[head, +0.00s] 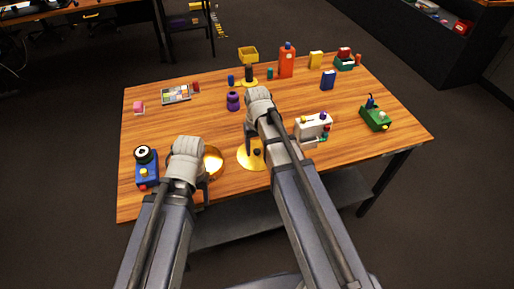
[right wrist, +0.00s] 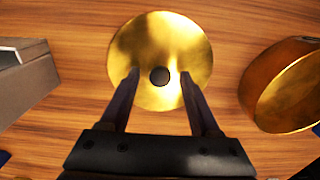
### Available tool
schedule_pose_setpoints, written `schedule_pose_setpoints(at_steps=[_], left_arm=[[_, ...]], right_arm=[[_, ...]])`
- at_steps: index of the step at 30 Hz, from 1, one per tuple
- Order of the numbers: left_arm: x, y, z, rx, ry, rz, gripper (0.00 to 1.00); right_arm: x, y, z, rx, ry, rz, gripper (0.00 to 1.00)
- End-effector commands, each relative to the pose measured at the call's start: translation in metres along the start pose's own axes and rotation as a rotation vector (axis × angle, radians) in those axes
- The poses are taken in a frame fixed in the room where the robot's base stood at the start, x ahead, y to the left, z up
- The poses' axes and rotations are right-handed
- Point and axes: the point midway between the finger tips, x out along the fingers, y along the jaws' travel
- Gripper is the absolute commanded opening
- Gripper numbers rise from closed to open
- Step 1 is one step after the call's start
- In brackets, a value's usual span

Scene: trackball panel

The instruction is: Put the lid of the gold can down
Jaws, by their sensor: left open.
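The gold lid (head: 246,160) is a round disc with a black knob (right wrist: 160,76) at its middle. It looks to lie flat on the wooden table, near the front edge. In the right wrist view the lid (right wrist: 160,40) is straight ahead. My right gripper (right wrist: 160,78) is open, with one finger on each side of the knob and gaps between; its fingertips are hard to see in the head view. The gold can (head: 214,162) is left of the lid, partly hidden by my left gripper (head: 203,188), which is open. The can (right wrist: 285,88) is at the right in the right wrist view.
A blue device with a black dial (head: 147,170) stands at the left. A white device (head: 312,126) and a green box (head: 376,118) are at the right. A purple object (head: 233,101), an orange bottle (head: 287,62) and a yellow-topped stand (head: 249,56) are farther back. The left middle is clear.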

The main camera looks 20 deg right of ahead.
Motion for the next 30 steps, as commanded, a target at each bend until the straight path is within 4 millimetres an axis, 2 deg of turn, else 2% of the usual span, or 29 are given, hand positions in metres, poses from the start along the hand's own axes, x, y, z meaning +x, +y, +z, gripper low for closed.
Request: schedule_pose_setpoints(at_steps=[8, 14, 20, 30], left_arm=[[-0.001, 0.0, 0.0, 0.0, 0.0, 0.0, 0.56], [-0.012, -0.001, 0.001, 0.0, 0.0, 0.0, 0.56], [-0.034, -0.003, 0.002, 0.0, 0.0, 0.0, 0.56], [-0.085, -0.008, 0.005, 0.0, 0.0, 0.0, 0.56]], right_arm=[[-0.001, 0.0, 0.0, 0.0, 0.0, 0.0, 0.63], [-0.012, 0.0, 0.0, 0.0, 0.0, 0.0, 0.63], [-0.035, 0.0, 0.0, 0.0, 0.0, 0.0, 0.63], [-0.086, 0.0, 0.0, 0.0, 0.0, 0.0, 0.63]])
